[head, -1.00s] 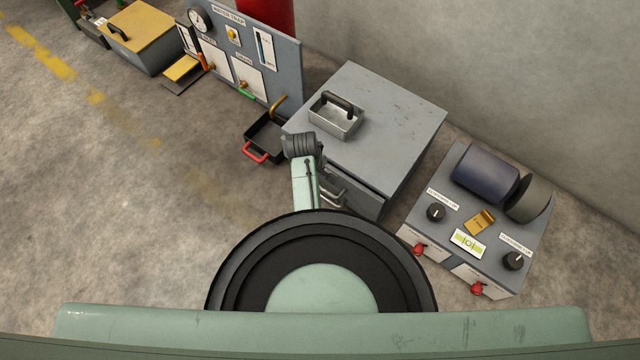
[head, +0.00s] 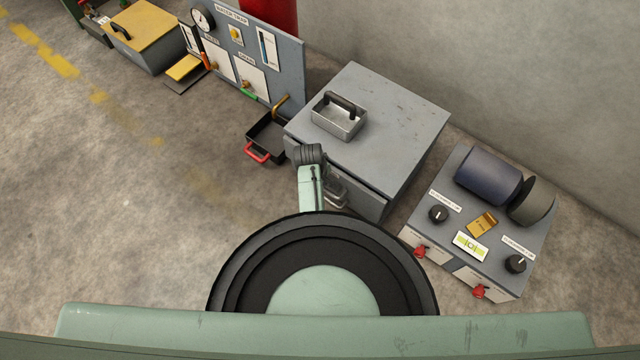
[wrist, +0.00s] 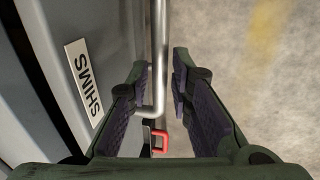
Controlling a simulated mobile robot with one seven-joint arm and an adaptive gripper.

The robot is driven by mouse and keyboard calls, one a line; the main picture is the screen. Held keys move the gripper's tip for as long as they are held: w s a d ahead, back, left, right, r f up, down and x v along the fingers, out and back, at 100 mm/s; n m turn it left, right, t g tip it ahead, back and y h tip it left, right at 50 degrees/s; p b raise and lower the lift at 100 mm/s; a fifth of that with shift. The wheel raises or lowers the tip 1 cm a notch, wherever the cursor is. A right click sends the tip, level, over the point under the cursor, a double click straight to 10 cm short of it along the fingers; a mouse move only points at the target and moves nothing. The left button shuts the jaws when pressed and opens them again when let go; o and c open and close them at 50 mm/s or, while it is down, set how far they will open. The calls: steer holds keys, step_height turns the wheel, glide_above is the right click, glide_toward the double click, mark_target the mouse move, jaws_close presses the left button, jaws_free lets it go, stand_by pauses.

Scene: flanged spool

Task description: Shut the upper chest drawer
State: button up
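The grey chest (head: 395,125) stands in the middle of the head view, its front facing lower left. A metal bar handle (head: 336,192) shows on its front beside my arm. In the wrist view, a grey drawer front (wrist: 110,30) carries a "SHIMS" label (wrist: 83,75) and a bar handle (wrist: 160,50). My gripper (wrist: 160,68) is open, with a finger on each side of this bar and gaps visible between. In the head view my arm hides part of the chest front, and the fingers cannot be made out. How far the drawer stands out is hard to tell.
A black tray with a red handle (head: 258,152) lies left of the chest, near a gauge panel (head: 270,60). A control box (head: 470,230) stands at right.

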jaws_close()
stand_by(0.3)
steer(key=shift+w+d, duration=0.8)
steer(key=shift+w, duration=0.35)
steer(key=shift+r, duration=0.1)
steer(key=shift+o, duration=2.1)
jaws_free()
step_height(320, 180, up, 12)
steer(key=s+a, duration=0.1)
steer(key=s, duration=0.1)
steer(key=shift+a, duration=0.2)
